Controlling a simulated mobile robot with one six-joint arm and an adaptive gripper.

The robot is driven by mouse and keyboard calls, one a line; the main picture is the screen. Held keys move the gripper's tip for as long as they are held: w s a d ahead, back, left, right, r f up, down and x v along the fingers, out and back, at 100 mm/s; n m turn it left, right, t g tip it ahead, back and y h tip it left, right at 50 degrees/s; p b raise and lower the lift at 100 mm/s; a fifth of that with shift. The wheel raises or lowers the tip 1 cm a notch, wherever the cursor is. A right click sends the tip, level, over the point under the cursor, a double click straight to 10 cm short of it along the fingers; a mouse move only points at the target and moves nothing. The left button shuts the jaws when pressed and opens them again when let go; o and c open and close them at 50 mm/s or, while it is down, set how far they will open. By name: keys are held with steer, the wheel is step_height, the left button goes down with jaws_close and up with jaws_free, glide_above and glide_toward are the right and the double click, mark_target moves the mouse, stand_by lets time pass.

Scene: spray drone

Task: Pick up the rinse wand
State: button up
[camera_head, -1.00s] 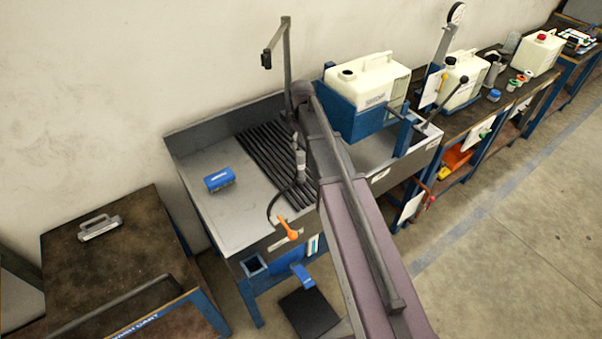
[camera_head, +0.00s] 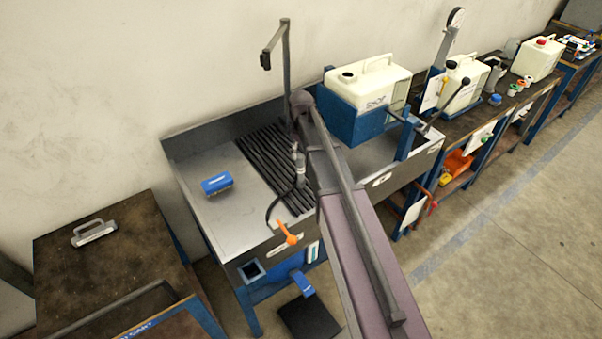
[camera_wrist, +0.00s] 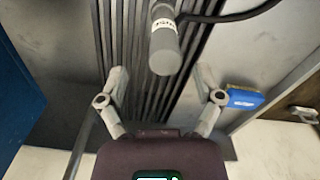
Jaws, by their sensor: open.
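The rinse wand (camera_wrist: 165,45) is a grey cylinder with a white label, over the dark slatted rack (camera_wrist: 140,65) in the wrist view. A black hose runs off from it to the right. In the head view the wand (camera_head: 299,168) shows as a small grey upright piece beside my arm, with its hose curving down at the left. My gripper (camera_wrist: 160,82) is open and empty. Its fingers are spread to either side, and the wand's near end lies between and just beyond them. My arm hides part of the rack in the head view.
A blue brush-like block (camera_head: 216,184) lies on the sink's metal top (camera_head: 225,215). An orange lever (camera_head: 288,233) is at the front edge. A white jug (camera_head: 370,77) in a blue holder and a dark post (camera_head: 286,60) stand nearby.

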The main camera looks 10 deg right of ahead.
mark_target(300, 171)
steer(key=shift+s+a+f+b, duration=0.1)
steer(key=shift+f+b, duration=1.2)
steer(key=shift+a+f+b, duration=0.1)
steer(key=shift+f+b, duration=1.15)
steer(key=shift+f, duration=0.05)
jaws_close()
